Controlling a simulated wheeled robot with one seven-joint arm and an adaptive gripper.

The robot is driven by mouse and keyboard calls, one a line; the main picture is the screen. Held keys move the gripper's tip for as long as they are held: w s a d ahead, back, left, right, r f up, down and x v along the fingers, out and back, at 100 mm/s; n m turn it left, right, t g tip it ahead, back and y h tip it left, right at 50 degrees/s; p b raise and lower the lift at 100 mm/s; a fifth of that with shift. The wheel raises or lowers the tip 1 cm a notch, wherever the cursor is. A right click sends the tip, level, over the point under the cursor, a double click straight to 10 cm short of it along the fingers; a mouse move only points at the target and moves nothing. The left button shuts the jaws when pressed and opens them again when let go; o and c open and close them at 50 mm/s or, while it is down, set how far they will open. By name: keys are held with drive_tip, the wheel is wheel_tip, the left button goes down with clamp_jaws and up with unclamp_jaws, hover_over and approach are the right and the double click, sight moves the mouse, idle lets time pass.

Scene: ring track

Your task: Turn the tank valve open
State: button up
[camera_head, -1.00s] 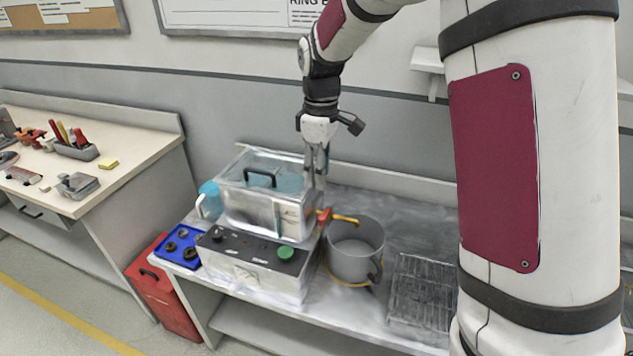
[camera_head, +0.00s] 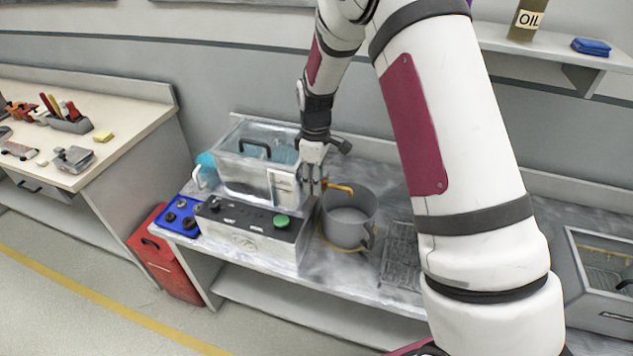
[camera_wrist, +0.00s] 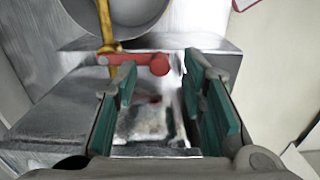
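The tank (camera_head: 235,170) is a clear box with a dark lid handle, standing on a grey control box. Its brass spout (camera_head: 341,188) points right over a grey pot (camera_head: 347,226). In the wrist view the valve's red handle (camera_wrist: 138,61) lies crosswise by the brass spout (camera_wrist: 105,30), just ahead of my fingertips. My gripper (camera_wrist: 161,82) is open and empty, its green-padded fingers well apart. In the head view my gripper (camera_head: 315,188) points down at the tank's right side and hides the red handle. Contact with the handle cannot be told.
The control box (camera_head: 250,235) has a green button and dark knobs. A blue tray (camera_head: 180,215) is on its left, a wire rack (camera_head: 400,258) right of the pot. A grey bin (camera_head: 600,280) stands far right, and a shelf (camera_head: 545,48) hangs above.

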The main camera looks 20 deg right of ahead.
drive_tip(key=shift+f, duration=0.75)
clamp_jaws()
drive_tip(key=shift+d, duration=0.1)
drive_tip(key=d+n+b, duration=0.1)
drive_tip(key=d+n, duration=0.7)
drive_tip(key=n, duration=0.8)
drive_tip(key=shift+w, duration=0.25)
idle(0.3)
